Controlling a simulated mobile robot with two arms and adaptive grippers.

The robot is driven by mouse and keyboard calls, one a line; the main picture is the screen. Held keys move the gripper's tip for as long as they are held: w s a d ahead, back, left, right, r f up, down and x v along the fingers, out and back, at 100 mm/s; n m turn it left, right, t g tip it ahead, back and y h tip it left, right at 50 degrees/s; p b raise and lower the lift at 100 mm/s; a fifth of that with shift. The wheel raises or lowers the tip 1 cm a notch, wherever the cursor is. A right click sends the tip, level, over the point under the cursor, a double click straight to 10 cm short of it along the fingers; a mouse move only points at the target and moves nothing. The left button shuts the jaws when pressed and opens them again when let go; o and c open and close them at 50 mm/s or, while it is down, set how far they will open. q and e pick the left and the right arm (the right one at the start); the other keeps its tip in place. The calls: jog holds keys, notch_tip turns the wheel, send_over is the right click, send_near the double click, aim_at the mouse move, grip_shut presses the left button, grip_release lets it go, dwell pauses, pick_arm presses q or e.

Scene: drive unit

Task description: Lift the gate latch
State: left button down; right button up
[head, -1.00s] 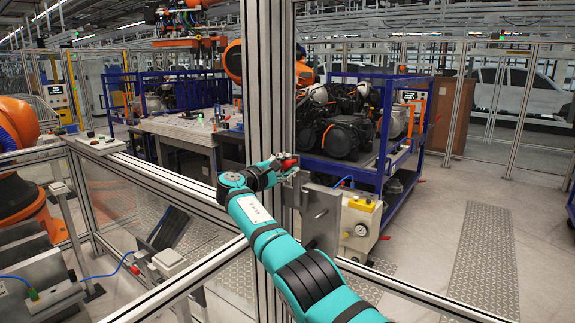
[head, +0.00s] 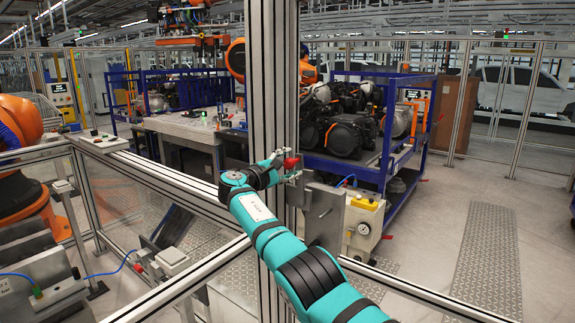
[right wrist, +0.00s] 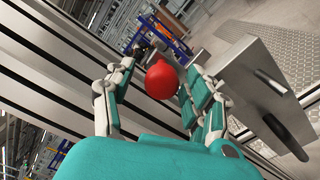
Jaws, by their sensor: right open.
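The gate latch shows a red ball knob (head: 291,163) beside the aluminium gate post (head: 273,80), with a grey metal plate (head: 325,215) to its right. In the right wrist view the red knob (right wrist: 161,80) sits between the spread fingers of my right gripper (right wrist: 155,90). The gripper (head: 282,170) is open around the knob; contact with the fingers cannot be told. My teal right arm reaches up from the bottom of the head view and hides part of the post and latch. My left gripper is not in view.
Horizontal fence rails (head: 200,290) run low on both sides of the post. A blue rack with engines (head: 350,135) stands beyond. An orange robot (head: 20,125) is at left. Open floor lies at right.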

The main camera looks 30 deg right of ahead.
jog(key=v, duration=1.2)
jog(key=shift+w, duration=0.1)
